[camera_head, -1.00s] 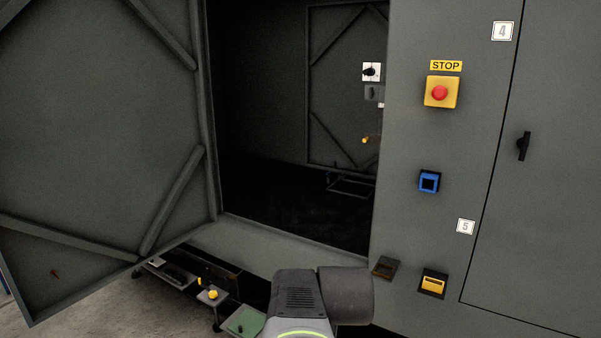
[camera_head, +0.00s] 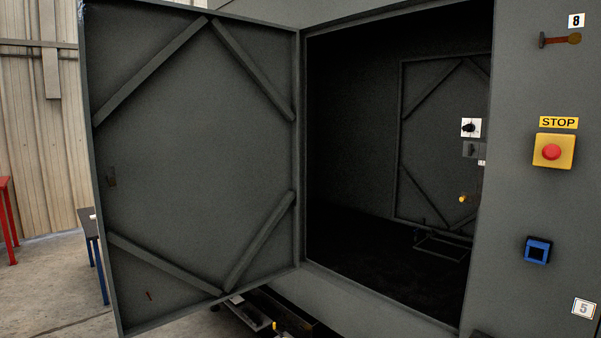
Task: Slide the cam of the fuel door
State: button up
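A large grey door (camera_head: 190,150) with diagonal braces stands wide open on the left of the enclosure, its inner face towards me. I cannot tell whether this is the fuel door. A short red mark or pin (camera_head: 149,296) shows low on the same door. My gripper is not in view.
The dark opening (camera_head: 360,190) shows a braced panel and small switches inside. On the right wall are a yellow box with a red stop button (camera_head: 551,152), a blue-framed socket (camera_head: 537,250) and a rusty handle (camera_head: 560,40). Low fixtures (camera_head: 250,315) stand beneath the door.

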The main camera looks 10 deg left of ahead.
aim_at(111, 171)
jog(key=u, duration=1.5)
jog(key=i+l, duration=0.05)
jog(key=i, duration=0.05)
